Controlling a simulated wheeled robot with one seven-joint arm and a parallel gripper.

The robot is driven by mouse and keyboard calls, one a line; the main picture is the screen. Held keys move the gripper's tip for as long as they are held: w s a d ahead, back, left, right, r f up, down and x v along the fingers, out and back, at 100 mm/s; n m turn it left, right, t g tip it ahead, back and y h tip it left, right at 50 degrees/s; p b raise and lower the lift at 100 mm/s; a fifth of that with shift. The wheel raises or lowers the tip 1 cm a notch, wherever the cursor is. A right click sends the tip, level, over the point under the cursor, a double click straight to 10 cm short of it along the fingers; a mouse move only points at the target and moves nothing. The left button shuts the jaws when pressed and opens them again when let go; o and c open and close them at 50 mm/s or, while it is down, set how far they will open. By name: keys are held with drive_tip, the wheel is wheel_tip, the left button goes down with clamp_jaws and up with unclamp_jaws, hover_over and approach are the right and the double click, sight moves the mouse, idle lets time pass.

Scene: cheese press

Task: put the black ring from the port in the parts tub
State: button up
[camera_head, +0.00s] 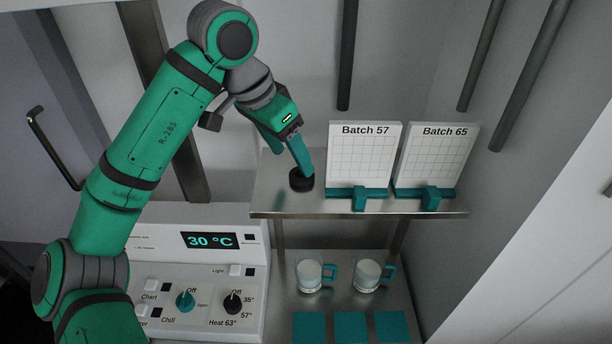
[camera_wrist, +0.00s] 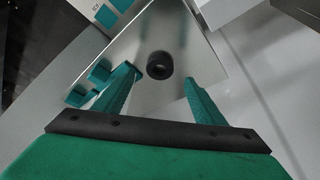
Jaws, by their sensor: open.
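A black ring (camera_head: 301,181) lies on the upper metal shelf, left of the Batch 57 card. In the wrist view the black ring (camera_wrist: 160,65) rests on the bare shelf with its hole visible. My gripper (camera_head: 306,168) is just above the ring, and one finger partly covers it in the head view. In the wrist view my gripper (camera_wrist: 162,74) is open, with the ring just past and between its two teal fingertips. I cannot tell whether a finger touches the ring. I cannot make out a port or a parts tub in either view.
On the metal shelf (camera_head: 270,200) stand a Batch 57 card (camera_head: 362,155) and a Batch 65 card (camera_head: 435,158) in teal holders. Below are two cups (camera_head: 310,276) and several teal squares (camera_head: 350,327). A white control panel (camera_head: 195,270) is at left.

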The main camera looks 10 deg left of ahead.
sight(298, 176)
drive_tip(key=shift+x, duration=2.8)
drive_tip(key=c, duration=1.2)
drive_tip(key=shift+r, duration=0.15)
drive_tip(key=shift+c, duration=0.2)
